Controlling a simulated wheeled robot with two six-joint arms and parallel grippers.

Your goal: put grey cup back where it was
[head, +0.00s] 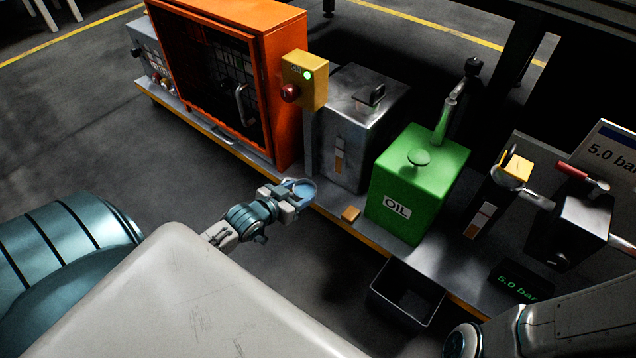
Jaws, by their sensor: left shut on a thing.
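The grey cup (304,189) is at the front edge of the bench, just below the small yellow box. I see its round, bluish-grey open top, tilted towards me. My left gripper (292,199) is shut on the cup from the lower left and hides part of its side. I cannot tell whether the cup touches the bench. My right arm comes in at the lower right, but its gripper is not in view.
An orange cabinet (285,60) stands left of the cup. A grey metal box (345,125) and a green OIL can (415,190) stand behind and to the right. A dark open bin (407,292) is below.

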